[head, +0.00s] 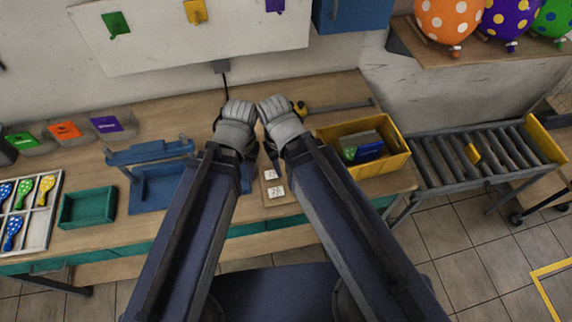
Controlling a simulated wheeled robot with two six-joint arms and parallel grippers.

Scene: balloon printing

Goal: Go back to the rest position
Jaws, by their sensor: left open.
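My two arms come up from the bottom of the head view and their pale wrists sit side by side over the middle of the workbench (158,112). My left gripper (252,153) shows only as a small dark part beside its wrist, open, with no object seen in it. My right gripper (272,152) is beside it, mostly hidden by its own wrist and arm, so its jaws cannot be made out.
A blue press-like fixture (150,153), green tray (87,207) and rack of dotted deflated balloons (36,242) lie left. A wooden board with two white cards (276,192) lies by my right arm. Right are a yellow bin (395,161), roller conveyor (440,160) and balloon shelf (425,50).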

